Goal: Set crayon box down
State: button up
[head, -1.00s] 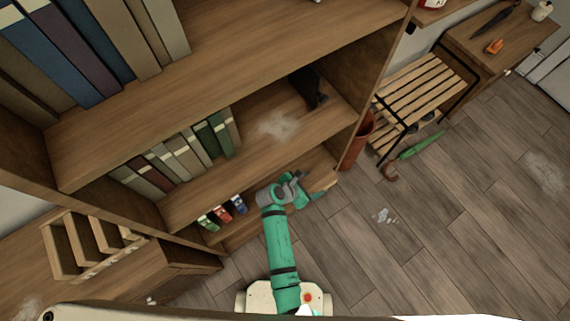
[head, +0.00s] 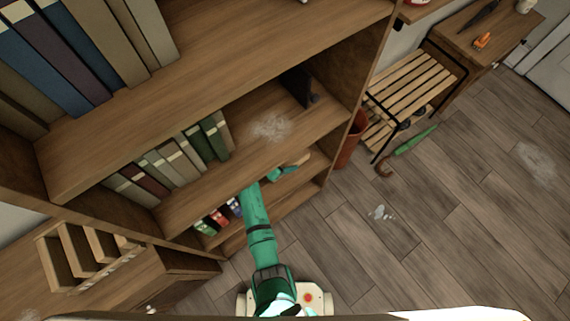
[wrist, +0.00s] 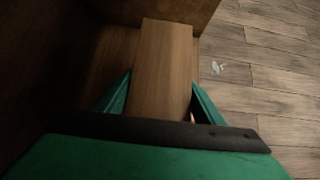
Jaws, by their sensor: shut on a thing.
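The crayon box, a plain wood-brown block (wrist: 162,65), is between the two teal fingers of my gripper (wrist: 160,102) in the wrist view. My gripper is shut on it, and its far end points away from me. In the head view, my gripper (head: 287,170) is at the right part of the bookcase's lower shelf (head: 262,238), and a small tan part of the box (head: 302,160) shows past it. The shelf board above is close by and my arm hides part of the space. I cannot tell whether the box touches the shelf.
Books (head: 170,162) fill the left of the shelf above. A reddish bin (head: 350,140), a slatted bench (head: 415,82) and a green umbrella (head: 410,145) are to the right. Open floor lies at lower right.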

jog(key=shift+w+a+f, duration=0.1)
jog(key=shift+f, duration=1.2)
jog(key=shift+w+a+f, duration=0.1)
jog(key=shift+f, duration=1.15)
jog(key=o, duration=1.2)
jog(key=shift+o, duration=0.2)
jog(key=v, duration=1.2)
jog(key=shift+s, duration=0.1)
